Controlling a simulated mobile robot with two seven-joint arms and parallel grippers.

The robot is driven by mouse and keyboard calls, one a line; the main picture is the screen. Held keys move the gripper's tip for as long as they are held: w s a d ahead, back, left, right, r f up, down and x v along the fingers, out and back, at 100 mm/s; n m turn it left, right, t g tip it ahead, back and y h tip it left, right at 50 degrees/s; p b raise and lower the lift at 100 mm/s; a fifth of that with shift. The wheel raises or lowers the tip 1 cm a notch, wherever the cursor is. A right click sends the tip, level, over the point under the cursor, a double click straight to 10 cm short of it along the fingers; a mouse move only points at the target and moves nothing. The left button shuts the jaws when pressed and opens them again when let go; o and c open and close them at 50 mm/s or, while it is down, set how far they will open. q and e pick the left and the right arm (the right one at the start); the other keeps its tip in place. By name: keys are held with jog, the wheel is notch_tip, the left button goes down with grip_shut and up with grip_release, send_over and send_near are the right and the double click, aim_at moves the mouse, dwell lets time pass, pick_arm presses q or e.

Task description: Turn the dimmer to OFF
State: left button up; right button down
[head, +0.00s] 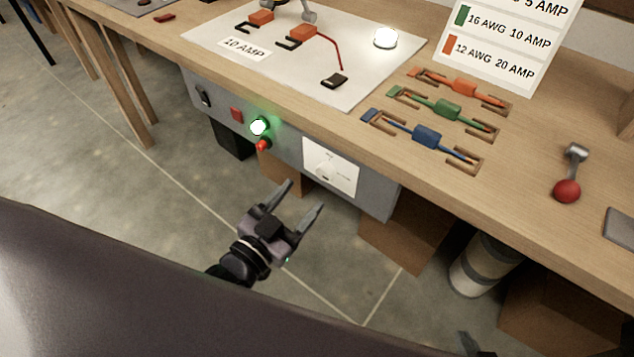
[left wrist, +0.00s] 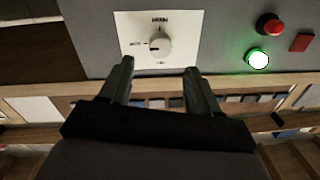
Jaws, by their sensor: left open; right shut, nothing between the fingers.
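The dimmer is a round white knob (head: 324,171) on a white plate (head: 345,183) on the front of the grey panel. In the left wrist view the knob (left wrist: 160,44) and its plate (left wrist: 188,25) appear upside down, with small labels too blurred to read. I cannot tell the knob's setting for sure. My left gripper (head: 305,196) is open and empty, below and in front of the plate, apart from the knob. In the left wrist view its fingers (left wrist: 159,64) spread either side of the knob. A dark tip of my right gripper (head: 477,343) shows at the bottom edge.
The panel (head: 378,202) hangs under the wooden bench edge, with a lit green lamp (head: 259,126), red button (head: 263,145), red square (head: 237,114) and black switch (head: 204,96). A lamp (head: 385,38) glows on the bench.

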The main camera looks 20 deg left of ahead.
aim_at(322, 175)
pick_arm(q)
jog(key=shift+x, duration=3.2)
jog(key=c, duration=1)
